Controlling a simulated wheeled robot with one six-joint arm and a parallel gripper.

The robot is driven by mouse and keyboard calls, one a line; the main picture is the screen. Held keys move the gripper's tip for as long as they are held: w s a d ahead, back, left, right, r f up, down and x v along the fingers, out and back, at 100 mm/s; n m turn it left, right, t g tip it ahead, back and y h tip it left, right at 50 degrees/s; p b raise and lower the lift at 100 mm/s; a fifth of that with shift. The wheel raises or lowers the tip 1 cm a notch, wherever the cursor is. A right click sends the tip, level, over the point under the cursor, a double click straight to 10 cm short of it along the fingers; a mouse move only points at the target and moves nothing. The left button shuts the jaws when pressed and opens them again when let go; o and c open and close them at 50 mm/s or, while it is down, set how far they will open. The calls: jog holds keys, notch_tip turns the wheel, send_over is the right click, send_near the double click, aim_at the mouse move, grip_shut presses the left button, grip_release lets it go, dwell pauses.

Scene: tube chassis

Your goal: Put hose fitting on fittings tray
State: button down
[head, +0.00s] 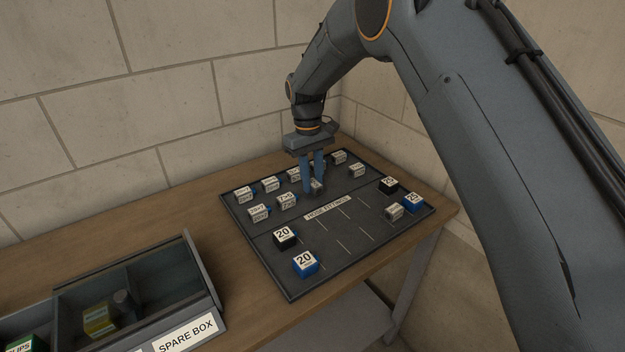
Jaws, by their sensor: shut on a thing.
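The fittings tray (352,243) is a dark flat board on the wooden bench, with a white label that seems to read "HOSE FITTINGS" across its middle. My gripper (313,184) points down over the back half of the tray. Its blue fingers are shut on a small grey hose fitting (317,186) with a pale face. The fitting is low at the tray surface; I cannot tell whether it touches. The fingers hide part of it. Similar labelled fittings stand in rows around it, such as one (287,202) to the left and one (357,171) to the right.
A grey spare box (190,322) with a few items stands front left. Bench wood between box and tray is clear. Block walls stand behind.

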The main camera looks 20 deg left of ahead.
jog(key=shift+f, duration=0.45)
jog(key=shift+f, duration=0.15)
jog(key=c, duration=1.5)
grip_release()
jog(key=r+b, duration=0.1)
jog(key=r, duration=0.3)
jog(key=r+b, duration=0.1)
jog(key=r, duration=0.3)
jog(key=w+a+r+b, duration=0.1)
jog(key=r+b, duration=0.1)
jog(key=r, duration=0.2)
jog(key=shift+r, duration=0.15)
